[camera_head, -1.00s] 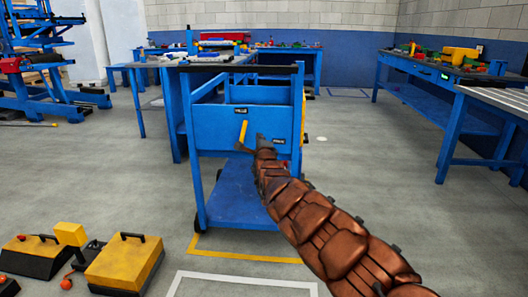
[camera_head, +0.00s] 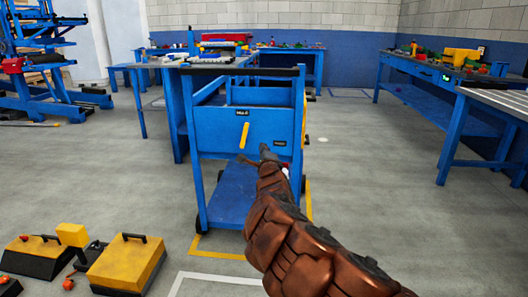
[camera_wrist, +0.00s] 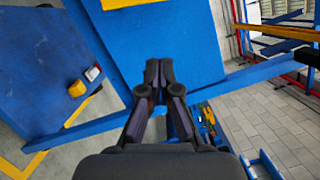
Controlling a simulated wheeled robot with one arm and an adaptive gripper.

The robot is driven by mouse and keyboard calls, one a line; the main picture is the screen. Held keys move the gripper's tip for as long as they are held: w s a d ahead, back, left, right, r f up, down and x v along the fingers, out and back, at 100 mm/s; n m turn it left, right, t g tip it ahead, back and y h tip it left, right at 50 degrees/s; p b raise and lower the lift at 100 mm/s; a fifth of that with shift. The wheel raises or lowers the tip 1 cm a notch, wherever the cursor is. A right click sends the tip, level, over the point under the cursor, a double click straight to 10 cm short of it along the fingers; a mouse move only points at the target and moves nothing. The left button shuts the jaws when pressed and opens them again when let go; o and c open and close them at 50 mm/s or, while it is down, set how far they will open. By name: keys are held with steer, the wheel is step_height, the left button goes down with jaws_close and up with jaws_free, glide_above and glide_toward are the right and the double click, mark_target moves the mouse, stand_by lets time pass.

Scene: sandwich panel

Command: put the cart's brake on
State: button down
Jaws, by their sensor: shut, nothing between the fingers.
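The blue cart (camera_head: 220,137) stands ahead of me. A yellow lever (camera_head: 244,136) is on its front panel, nearly upright, its lower end leaning slightly left. My gripper (camera_head: 264,152) is in front of the panel, a little right of and below the lever, and looks apart from it. In the wrist view my gripper (camera_wrist: 159,68) is shut and empty, its fingertips over the blue panel (camera_wrist: 190,30). A yellow piece (camera_wrist: 127,3) at the top edge there may be the lever. My arm hides part of the panel's lower right and the shelf.
The cart's lower shelf (camera_head: 230,200) is under the panel. Yellow and black cases (camera_head: 125,265) lie on the floor at the front left. Blue workbenches (camera_head: 445,95) stand at the right and behind. The grey floor left of the cart is open.

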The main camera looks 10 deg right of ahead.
steer(key=shift+s+a+p, duration=0.15)
steer(key=shift+s+p, duration=0.15)
steer(key=shift+s, duration=0.7)
